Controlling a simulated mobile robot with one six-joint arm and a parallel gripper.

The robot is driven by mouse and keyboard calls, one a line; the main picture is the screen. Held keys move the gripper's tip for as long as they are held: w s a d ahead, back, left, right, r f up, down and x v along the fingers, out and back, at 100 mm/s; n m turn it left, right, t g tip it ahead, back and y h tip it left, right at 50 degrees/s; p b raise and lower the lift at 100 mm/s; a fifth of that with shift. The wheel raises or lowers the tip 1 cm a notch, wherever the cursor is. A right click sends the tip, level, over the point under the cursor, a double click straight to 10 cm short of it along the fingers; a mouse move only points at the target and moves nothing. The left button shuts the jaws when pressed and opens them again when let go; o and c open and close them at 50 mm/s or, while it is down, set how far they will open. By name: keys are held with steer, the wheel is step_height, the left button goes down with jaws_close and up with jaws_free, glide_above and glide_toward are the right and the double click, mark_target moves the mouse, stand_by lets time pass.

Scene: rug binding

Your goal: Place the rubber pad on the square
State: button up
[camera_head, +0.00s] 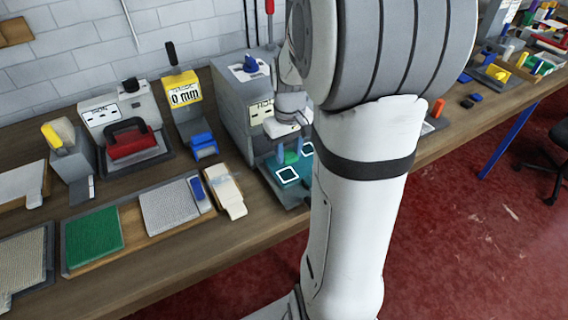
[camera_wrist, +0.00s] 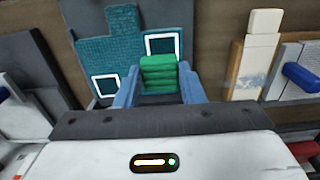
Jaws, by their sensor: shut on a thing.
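The rubber pad, a green ribbed block (camera_wrist: 158,73), is between the blue fingers of my gripper (camera_wrist: 159,82) in the wrist view. My gripper is shut on it. In the head view the pad (camera_head: 291,157) shows small and partly hidden between the fingers, above the teal plate (camera_head: 270,163). The plate bears two white-outlined squares. One square (camera_wrist: 162,36) is just beyond the pad in the wrist view, its lower edge covered by the pad. The other square (camera_wrist: 106,76) is at lower left, beside a finger. I cannot tell whether the pad touches the plate.
The grey press housing (camera_head: 240,105) stands close beside my gripper. A cream block (camera_head: 229,192) and a blue-handled piece (camera_head: 197,190) lie left of the plate. A green mat (camera_head: 94,236) lies further left. The bench's front edge is near.

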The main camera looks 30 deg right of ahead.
mark_target(287, 174)
step_height(287, 174, down, 2)
steer(key=shift+a, duration=0.15)
steer(key=shift+f, duration=1.65)
steer(key=shift+f, duration=0.1)
steer(key=shift+f, duration=0.15)
steer(key=o, duration=1)
steer(key=shift+c, duration=0.2)
